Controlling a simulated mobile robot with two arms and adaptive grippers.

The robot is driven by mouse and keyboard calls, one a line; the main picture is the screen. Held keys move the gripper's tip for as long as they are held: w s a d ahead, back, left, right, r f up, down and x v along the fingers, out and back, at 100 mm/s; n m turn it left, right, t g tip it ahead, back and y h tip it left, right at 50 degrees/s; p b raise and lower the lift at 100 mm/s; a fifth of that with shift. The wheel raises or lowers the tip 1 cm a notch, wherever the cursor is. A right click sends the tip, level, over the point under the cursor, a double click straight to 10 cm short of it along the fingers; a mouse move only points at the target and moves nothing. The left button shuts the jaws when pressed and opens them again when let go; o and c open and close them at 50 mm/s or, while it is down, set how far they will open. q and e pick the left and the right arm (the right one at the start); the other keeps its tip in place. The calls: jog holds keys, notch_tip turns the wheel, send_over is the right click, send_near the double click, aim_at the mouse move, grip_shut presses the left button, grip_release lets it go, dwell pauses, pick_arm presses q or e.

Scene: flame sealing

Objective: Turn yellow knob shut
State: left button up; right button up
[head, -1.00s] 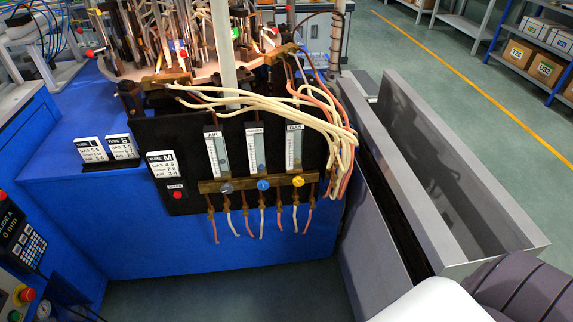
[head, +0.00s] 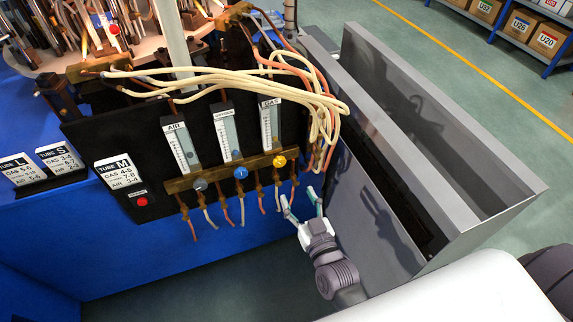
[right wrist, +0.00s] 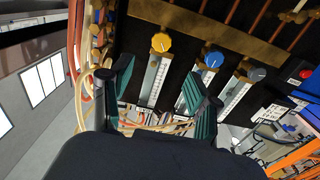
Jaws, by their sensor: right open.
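The yellow knob (head: 279,161) sits at the right end of a brass bar on the black gas panel, below the GAS flow tube. In the right wrist view the yellow knob (right wrist: 161,42) shows at the top, beyond the fingertips and between them in width. My right gripper (head: 301,200) is open and empty, below and to the right of the knob and apart from it. In the right wrist view its green-padded fingers (right wrist: 155,85) are spread wide. My left gripper is not in view.
A blue knob (head: 240,173) and a grey knob (head: 200,184) sit on the same brass bar (head: 220,175). Pale hoses (head: 325,110) loop down at the panel's right. A grey metal bin (head: 375,215) stands close right of my right gripper.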

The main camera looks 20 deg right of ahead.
aim_at(281, 163)
jog(key=w, duration=1.1)
jog(key=shift+w+a+f, duration=0.1)
jog(key=shift+w+a, duration=0.15)
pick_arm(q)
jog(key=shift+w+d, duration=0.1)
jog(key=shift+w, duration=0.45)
pick_arm(e)
jog(key=shift+c, duration=0.5)
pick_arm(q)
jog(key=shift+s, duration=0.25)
pick_arm(e)
jog(key=c, duration=1)
